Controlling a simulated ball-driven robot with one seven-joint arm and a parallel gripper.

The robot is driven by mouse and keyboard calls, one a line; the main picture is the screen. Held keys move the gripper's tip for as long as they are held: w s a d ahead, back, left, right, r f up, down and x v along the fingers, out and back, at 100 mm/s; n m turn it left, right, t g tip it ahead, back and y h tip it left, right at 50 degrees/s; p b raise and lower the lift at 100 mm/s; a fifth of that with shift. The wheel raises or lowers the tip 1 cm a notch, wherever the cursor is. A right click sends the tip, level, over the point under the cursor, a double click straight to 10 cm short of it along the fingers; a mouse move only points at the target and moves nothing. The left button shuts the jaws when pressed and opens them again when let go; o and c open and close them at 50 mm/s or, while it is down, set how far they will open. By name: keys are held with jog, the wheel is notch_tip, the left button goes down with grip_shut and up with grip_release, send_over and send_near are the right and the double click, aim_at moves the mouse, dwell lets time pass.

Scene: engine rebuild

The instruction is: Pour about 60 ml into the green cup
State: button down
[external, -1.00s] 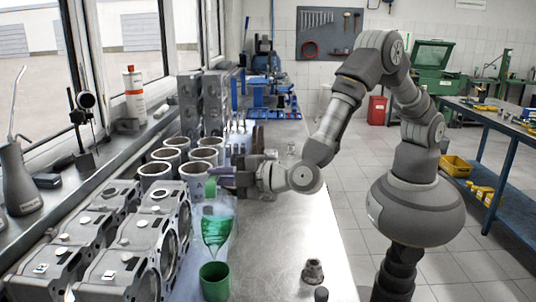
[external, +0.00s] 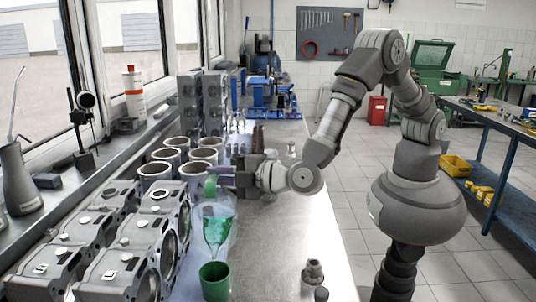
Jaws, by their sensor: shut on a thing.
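The green cup (external: 215,281) stands upright on the bench at the lower left of the external view. My gripper (external: 222,178) is above and behind it, shut on a clear vessel (external: 231,208). The vessel is strongly tilted, with its lower part hanging over the cup. Green liquid (external: 215,230) shows in it and narrows downward to just above the cup's rim. A green part (external: 210,187) shows beside the fingertips. I cannot tell where the vessel ends and any falling liquid begins. The inside of the cup and its liquid level are hidden.
Grey engine blocks (external: 125,250) stand close left of the cup. Several cylinder liners (external: 157,173) stand behind them. A small metal part (external: 313,271) sits at the front right of the bench (external: 290,235). The bench between it and the cup is clear.

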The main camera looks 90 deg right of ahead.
aim_at(215, 209)
jog(key=shift+a+r+p, duration=0.3)
jog(key=shift+a+p, duration=0.1)
jog(key=shift+p, duration=0.25)
dwell(0.8)
jog(key=d+f+m+g+y+b, duration=0.1)
jog(key=d+f+m+y+b, duration=0.1)
jog(key=d+f+m+b, duration=0.2)
jog(key=shift+w+d+f+b, duration=0.35)
jog(key=shift+d+f+b, duration=1.1)
jog(key=shift+b, duration=0.55)
jog(key=shift+d, duration=0.1)
